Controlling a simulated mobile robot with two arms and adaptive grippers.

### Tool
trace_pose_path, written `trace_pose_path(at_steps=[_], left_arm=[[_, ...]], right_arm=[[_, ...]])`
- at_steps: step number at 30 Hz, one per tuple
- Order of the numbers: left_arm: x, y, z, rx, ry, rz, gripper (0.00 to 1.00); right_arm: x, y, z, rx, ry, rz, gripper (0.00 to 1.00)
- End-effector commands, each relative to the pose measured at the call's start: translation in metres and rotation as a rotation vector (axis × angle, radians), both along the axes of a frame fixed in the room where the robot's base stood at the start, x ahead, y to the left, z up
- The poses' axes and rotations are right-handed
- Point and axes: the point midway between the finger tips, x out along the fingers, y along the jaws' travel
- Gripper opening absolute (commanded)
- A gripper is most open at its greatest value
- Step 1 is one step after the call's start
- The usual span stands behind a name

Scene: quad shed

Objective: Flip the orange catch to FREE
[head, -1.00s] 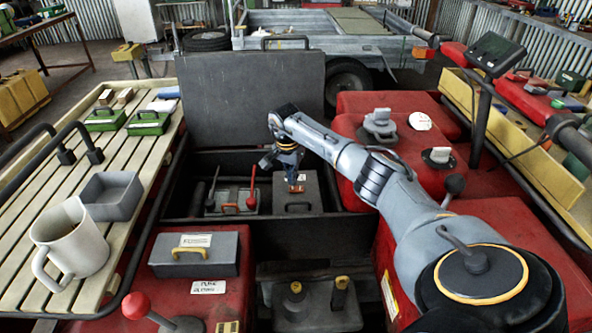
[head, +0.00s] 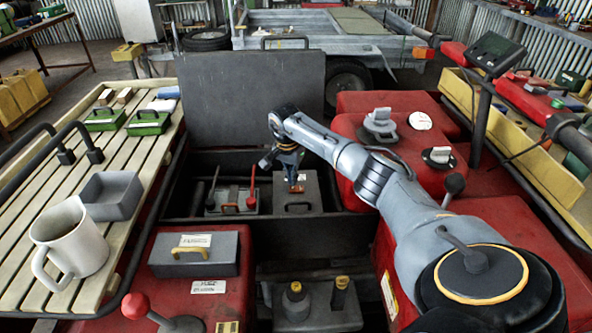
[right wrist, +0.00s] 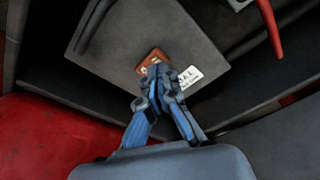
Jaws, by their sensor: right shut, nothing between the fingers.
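The orange catch (head: 297,189) sits on the top of a grey box (head: 312,187) inside the open dark bin. In the right wrist view the orange catch (right wrist: 150,60) shows just beyond my fingertips, which hide part of it. A white label with dark lettering (right wrist: 188,76) lies beside it; I cannot read it surely. My right gripper (head: 292,180) points down at the catch, shut and empty. In the right wrist view its tips (right wrist: 158,72) are together at the catch's edge; I cannot tell whether they touch. My left gripper is out of view.
A grey tray with a red-handled lever (head: 252,185) stands left of the box. The raised dark lid (head: 252,100) stands behind the bin. A slatted rack with a white mug (head: 75,240) is at left. Red bodywork (head: 405,150) with knobs is at right.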

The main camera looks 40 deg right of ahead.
Motion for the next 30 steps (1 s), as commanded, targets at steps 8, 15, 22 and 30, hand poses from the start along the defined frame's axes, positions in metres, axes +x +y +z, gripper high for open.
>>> trace_pose_path(at_steps=[8, 15, 22, 30], left_arm=[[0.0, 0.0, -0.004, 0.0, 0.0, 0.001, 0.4], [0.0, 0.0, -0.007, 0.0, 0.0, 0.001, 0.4], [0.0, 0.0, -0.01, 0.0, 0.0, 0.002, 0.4], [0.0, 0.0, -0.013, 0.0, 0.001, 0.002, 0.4]], right_arm=[[0.0, 0.0, -0.005, 0.0, 0.0, 0.0, 0.0], [0.0, 0.0, -0.008, 0.0, 0.0, 0.0, 0.0], [0.0, 0.0, -0.012, 0.0, 0.0, -0.001, 0.0], [0.0, 0.0, -0.016, 0.0, 0.0, -0.001, 0.0]])
